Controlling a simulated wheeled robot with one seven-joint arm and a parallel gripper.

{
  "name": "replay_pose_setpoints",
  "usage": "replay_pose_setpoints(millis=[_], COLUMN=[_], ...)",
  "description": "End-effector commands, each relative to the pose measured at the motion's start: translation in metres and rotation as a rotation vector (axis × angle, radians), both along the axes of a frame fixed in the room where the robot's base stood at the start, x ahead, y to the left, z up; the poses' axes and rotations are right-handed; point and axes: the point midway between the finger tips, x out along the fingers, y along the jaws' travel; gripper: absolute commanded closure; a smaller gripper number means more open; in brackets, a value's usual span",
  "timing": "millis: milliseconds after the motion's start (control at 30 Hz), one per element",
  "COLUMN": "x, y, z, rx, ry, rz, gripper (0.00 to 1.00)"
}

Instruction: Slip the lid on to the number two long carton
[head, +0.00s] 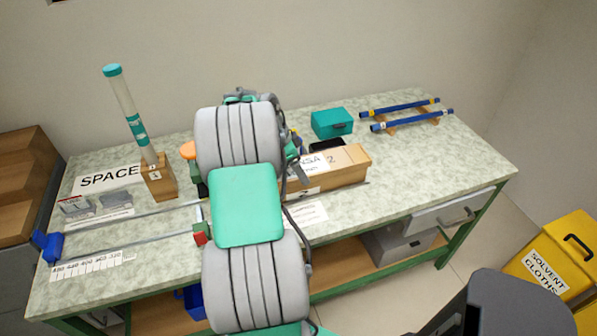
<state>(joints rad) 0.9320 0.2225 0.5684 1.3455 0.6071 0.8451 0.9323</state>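A long tan carton (345,175) lies on the bench right of my arm. Its white label (318,163) shows part of a word and a 2. My arm hides its left end. Its top looks tan at the right end, and I cannot tell whether that is a lid or the carton itself. I cannot make out a separate lid.
A clear tube with a teal cap (112,70) stands in a wooden block (158,180) at left. A teal box (332,123) and blue rods on a rack (410,115) are behind the carton. Long rails cross the front left. The bench (450,160) is clear at right.

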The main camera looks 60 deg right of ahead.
Motion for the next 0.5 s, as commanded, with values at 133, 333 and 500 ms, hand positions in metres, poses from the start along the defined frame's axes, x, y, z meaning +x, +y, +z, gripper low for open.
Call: replay_pose_setpoints(millis=[133, 333, 500], x=[-0.002, -0.002, -0.002], y=[0.001, 0.001, 0.001], z=[-0.023, -0.026, -0.029], rx=[0.005, 0.002, 0.002], ry=[0.003, 0.001, 0.001], rz=[-0.002, -0.002, -0.002], gripper=[0.62, 0.62, 0.15])
